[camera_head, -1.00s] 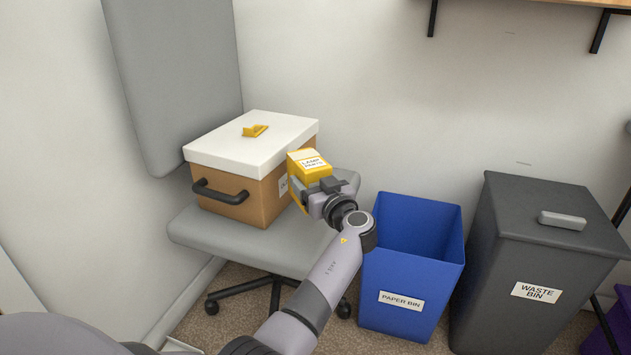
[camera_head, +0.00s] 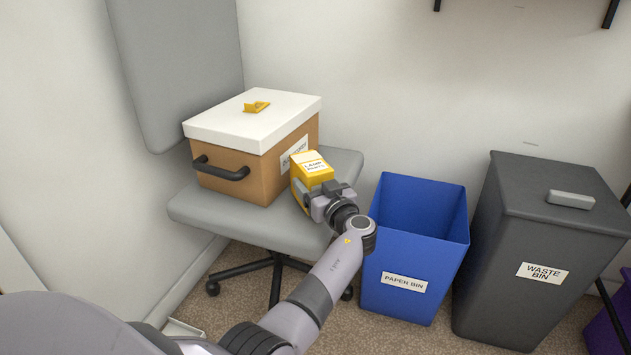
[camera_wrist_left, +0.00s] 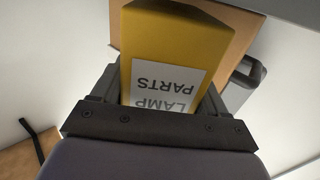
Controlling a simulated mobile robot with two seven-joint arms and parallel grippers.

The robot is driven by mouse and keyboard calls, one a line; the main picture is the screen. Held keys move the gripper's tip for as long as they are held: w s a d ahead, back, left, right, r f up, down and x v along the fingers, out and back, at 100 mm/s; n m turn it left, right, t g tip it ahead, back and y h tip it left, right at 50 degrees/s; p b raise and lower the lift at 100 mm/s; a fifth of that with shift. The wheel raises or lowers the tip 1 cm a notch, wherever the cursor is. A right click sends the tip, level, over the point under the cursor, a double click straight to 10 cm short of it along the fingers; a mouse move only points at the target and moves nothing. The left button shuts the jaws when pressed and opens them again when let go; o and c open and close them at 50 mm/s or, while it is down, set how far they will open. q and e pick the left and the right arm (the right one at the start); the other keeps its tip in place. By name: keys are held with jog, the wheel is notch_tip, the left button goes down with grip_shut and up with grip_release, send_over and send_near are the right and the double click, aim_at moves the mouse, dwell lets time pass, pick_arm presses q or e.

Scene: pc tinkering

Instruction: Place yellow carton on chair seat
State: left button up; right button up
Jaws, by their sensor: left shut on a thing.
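The yellow carton (camera_head: 312,172), with a white label reading "LAMP PARTS", is held in my left gripper (camera_head: 321,192). The left wrist view shows the carton (camera_wrist_left: 172,50) between the fingers of my gripper (camera_wrist_left: 160,105). In the head view it is at the front right of a lidded brown box, over the right part of the grey chair seat (camera_head: 250,224). I cannot tell whether the carton touches the seat. The gripper hides its lower part. My right gripper is not in view.
The brown box (camera_head: 238,178) with white lid and black handle fills much of the seat. A yellow object (camera_head: 256,107) lies on the lid. The grey chair back (camera_head: 180,60) stands behind. A blue paper bin (camera_head: 412,262) and dark waste bin (camera_head: 535,255) stand to the right.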

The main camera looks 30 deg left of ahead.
pick_arm(q)
jog(key=shift+f, duration=0.5)
dwell(0.4)
jog(key=o, duration=1.2)
jog(key=shift+o, duration=0.2)
